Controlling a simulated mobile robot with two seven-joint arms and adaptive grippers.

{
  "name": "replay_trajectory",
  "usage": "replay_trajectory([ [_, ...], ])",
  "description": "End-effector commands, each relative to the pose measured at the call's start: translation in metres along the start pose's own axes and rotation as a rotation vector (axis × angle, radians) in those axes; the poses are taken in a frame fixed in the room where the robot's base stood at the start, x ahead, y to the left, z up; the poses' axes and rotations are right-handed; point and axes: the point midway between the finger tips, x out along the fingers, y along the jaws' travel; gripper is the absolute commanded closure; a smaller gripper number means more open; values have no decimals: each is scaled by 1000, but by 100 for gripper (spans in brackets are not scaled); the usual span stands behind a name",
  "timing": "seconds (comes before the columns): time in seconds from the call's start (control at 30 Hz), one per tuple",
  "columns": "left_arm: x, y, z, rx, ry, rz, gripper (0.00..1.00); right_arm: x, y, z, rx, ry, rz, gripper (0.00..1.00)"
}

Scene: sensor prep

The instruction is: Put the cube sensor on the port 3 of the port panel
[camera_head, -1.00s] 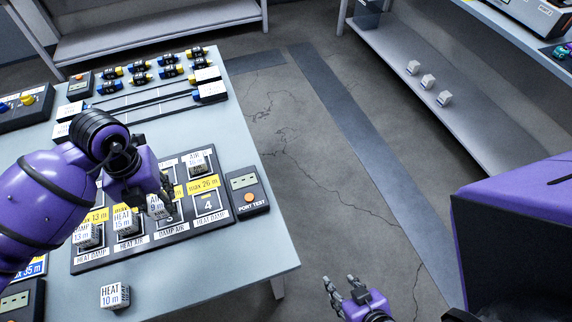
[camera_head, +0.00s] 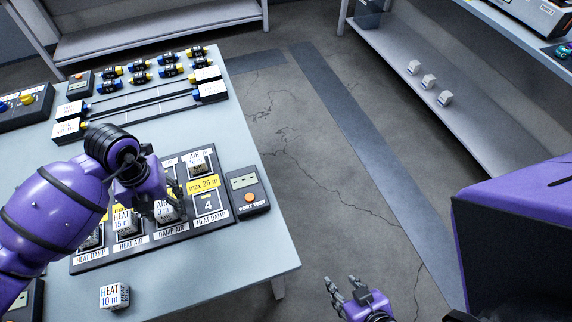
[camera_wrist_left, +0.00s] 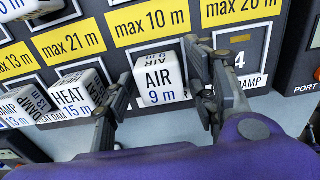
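The white cube sensor marked AIR 9 m (camera_head: 163,211) sits on the dark port panel (camera_head: 236,213), in the column above the DAMP AIR label. In the left wrist view the cube (camera_wrist_left: 160,80) is below the yellow max 10 m plate and left of the spot marked 4. It looks roughly upright. My left gripper (camera_head: 157,200) is over it with its fingers (camera_wrist_left: 162,92) on either side. A gap shows between the left finger and the cube; the right finger is close, and contact is unclear. The port under the cube is hidden. My right gripper (camera_head: 345,289) is open and empty, away from the table.
A HEAT 15 m cube (camera_head: 125,221) stands left of it on the panel. Another AIR cube (camera_head: 197,163) is at the panel's upper right. A HEAT 10 m cube (camera_head: 114,296) lies on the table (camera_head: 215,284) in front. A port tester (camera_head: 245,190) is at the right.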

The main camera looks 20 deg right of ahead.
Motion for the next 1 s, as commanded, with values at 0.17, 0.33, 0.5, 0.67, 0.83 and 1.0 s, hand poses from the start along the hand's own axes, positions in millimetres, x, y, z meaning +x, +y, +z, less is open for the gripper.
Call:
replay_trajectory([
  [0.17,0,0,0,0,0,0,46,2,0,-2,-1,3,-1,60],
  [0.33,-6,0,0,0,-2,0,46,1,0,-4,0,6,-1,60],
  [0.5,-31,0,2,1,-6,-1,46,0,0,-5,0,8,-1,60],
  [0.67,-67,0,2,1,-6,0,46,0,-1,-8,1,10,-2,60],
  [0.83,-100,0,1,1,-4,1,46,0,-2,-8,2,10,-4,60],
  [1.0,-119,0,0,0,-1,0,46,0,-3,-9,2,9,-5,60],
])
